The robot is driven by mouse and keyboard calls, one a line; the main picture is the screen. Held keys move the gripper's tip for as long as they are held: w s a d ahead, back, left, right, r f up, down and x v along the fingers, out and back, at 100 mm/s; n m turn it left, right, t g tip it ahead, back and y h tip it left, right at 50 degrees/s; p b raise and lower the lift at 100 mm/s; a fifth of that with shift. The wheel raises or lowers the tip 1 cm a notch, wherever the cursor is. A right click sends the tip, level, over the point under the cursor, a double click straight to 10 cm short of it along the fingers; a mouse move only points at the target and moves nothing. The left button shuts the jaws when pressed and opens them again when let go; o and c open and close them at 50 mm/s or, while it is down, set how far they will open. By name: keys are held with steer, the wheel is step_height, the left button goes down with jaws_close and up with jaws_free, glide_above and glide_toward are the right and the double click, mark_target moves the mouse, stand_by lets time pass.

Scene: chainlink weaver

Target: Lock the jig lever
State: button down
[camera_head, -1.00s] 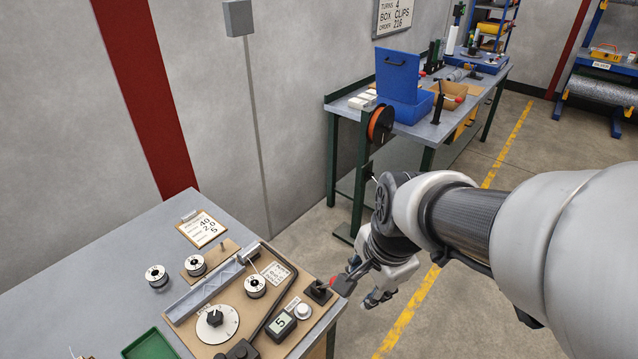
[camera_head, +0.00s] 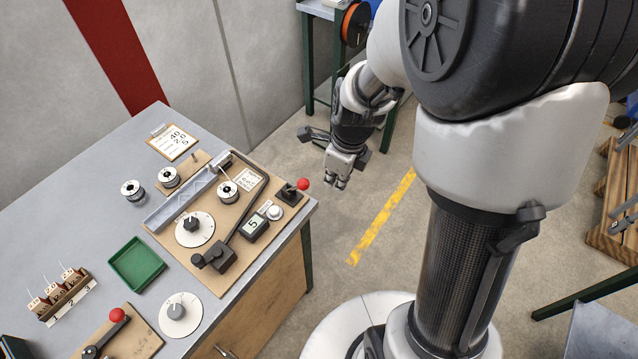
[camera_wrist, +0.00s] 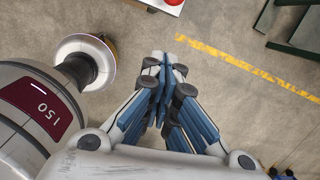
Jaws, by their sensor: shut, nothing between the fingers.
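A small lever with a red ball knob (camera_head: 303,184) stands on a black base at the right corner of the tan weaving board (camera_head: 152,222). A second red-knobbed lever (camera_head: 117,314) is on another board at the lower left. I cannot tell for certain which is the jig lever. My gripper (camera_head: 336,185) is shut and empty, pointing down, over the floor just right of the first knob and apart from it. In the wrist view its closed fingers (camera_wrist: 167,75) point up toward the table's edge, where a red knob (camera_wrist: 172,2) is cut off by the top.
The board holds a long crank arm (camera_head: 240,220), a dial (camera_head: 194,228), a counter showing 5 (camera_head: 254,227) and a white button (camera_head: 274,213).

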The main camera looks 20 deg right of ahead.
mark_target(296, 187)
step_height(296, 187, down, 10)
steer(key=w+b, duration=0.1)
steer(key=b, duration=0.3)
steer(key=shift+w+a+r, duration=0.5)
steer(key=shift+w+a, duration=0.25)
steer(key=shift+w+a+r, duration=0.5)
steer(key=shift+w+a, duration=0.2)
steer(key=shift+a, duration=0.05)
